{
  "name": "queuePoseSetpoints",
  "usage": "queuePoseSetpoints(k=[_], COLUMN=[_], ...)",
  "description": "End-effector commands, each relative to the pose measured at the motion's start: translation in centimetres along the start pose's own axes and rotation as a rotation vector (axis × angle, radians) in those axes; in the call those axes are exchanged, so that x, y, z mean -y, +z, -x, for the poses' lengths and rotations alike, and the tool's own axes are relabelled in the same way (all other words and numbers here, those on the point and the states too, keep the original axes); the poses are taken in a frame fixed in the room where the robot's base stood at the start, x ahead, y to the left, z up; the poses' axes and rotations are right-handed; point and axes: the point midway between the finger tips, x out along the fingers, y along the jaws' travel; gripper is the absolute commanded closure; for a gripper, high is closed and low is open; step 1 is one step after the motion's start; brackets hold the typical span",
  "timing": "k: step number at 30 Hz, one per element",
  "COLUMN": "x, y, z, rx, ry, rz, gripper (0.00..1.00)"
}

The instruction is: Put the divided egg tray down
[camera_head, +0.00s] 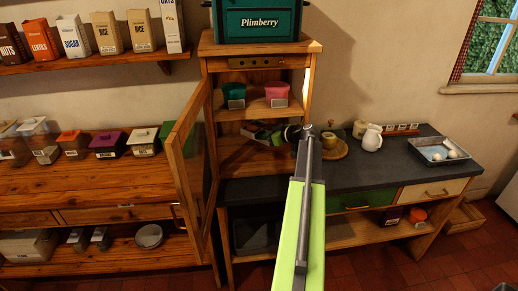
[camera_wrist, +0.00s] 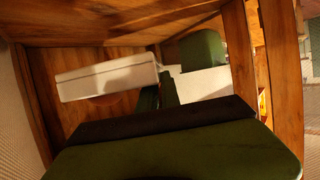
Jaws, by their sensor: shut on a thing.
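My gripper (camera_head: 272,134) reaches into the lower compartment of the open pine cabinet, largely hidden by my arm in the head view. In the wrist view its dark green fingers (camera_wrist: 158,92) are shut. A pale, flat-sided piece (camera_wrist: 105,80) shows at the left of the fingers and another pale patch lies at their right. I take these as the divided egg tray held in the jaws; its compartments are not visible. A small pale part also shows by the gripper in the head view. I cannot tell whether it touches the cabinet floor.
The cabinet's glazed door (camera_head: 187,150) stands open at left. A green jar (camera_head: 234,92) and a pink jar (camera_head: 277,94) stand on the shelf above. A round wooden board (camera_head: 332,149), a white jug (camera_head: 372,137) and a grey tray (camera_head: 425,147) with white pieces sit on the dark counter.

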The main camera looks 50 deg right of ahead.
Motion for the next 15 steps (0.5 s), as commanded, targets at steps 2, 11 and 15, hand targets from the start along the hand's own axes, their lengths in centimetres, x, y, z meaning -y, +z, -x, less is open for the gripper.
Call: queuePoseSetpoints(k=[2,11,15], x=[0.0,-0.6,-0.8], y=[-0.1,0.5,2.7], z=[0.0,0.3,-0.3], rx=[-0.002,-0.001,-0.001], ry=[0.0,0.007,0.011], rz=[0.0,-0.003,-0.004], gripper=[1.0,1.0,1.0])
